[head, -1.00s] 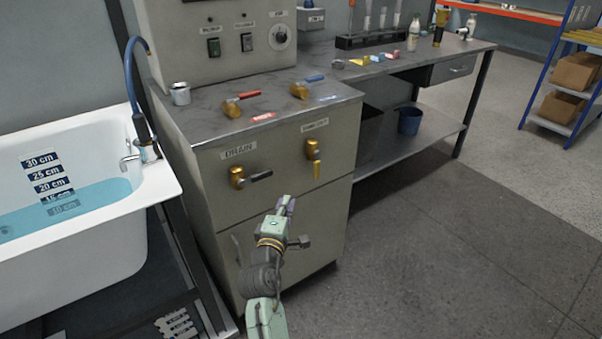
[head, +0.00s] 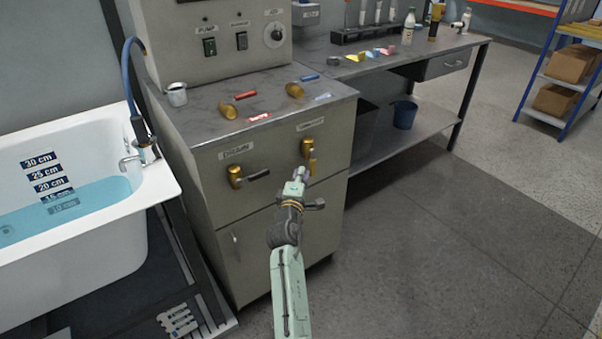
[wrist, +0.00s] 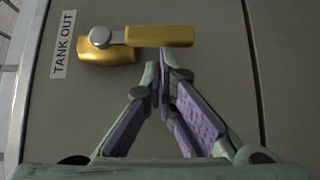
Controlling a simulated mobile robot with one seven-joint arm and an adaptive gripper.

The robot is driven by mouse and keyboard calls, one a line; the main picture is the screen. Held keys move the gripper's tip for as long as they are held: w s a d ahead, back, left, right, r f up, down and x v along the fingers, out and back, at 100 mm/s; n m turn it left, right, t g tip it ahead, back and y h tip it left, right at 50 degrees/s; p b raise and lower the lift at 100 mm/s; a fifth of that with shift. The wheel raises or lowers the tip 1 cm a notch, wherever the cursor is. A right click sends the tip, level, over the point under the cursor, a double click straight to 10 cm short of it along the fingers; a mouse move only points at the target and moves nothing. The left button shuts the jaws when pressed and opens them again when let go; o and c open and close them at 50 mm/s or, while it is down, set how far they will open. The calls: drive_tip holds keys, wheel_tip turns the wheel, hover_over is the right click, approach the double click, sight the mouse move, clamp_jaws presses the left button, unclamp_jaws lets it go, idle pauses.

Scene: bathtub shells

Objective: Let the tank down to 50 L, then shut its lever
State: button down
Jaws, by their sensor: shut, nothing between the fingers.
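The TANK OUT valve (wrist: 105,50) is brass with a yellow lever (wrist: 160,36). In the head view its lever (head: 312,168) hangs downward on the cabinet front. My gripper (head: 301,170) is in front of this lever, just left of its lower part. In the wrist view my fingertips (wrist: 161,60) are together with nothing between them, close beside the lever's edge. I cannot tell whether they touch it. The tank and any litre scale are not identifiable in these views.
The DRAIN valve (head: 235,177), left of my gripper, has a dark lever pointing right. A white bathtub (head: 110,232) at left holds blue water, its surface near the 15 cm mark. A metal cup (head: 177,95) stands on the cabinet top.

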drive_tip(key=shift+f+b, duration=0.15)
drive_tip(key=shift+b, duration=0.15)
drive_tip(key=shift+w+d+f+n+t+b, duration=0.15)
drive_tip(key=shift+n+t+b, duration=0.15)
drive_tip(key=shift+b, duration=0.35)
drive_tip(key=shift+b, duration=0.4)
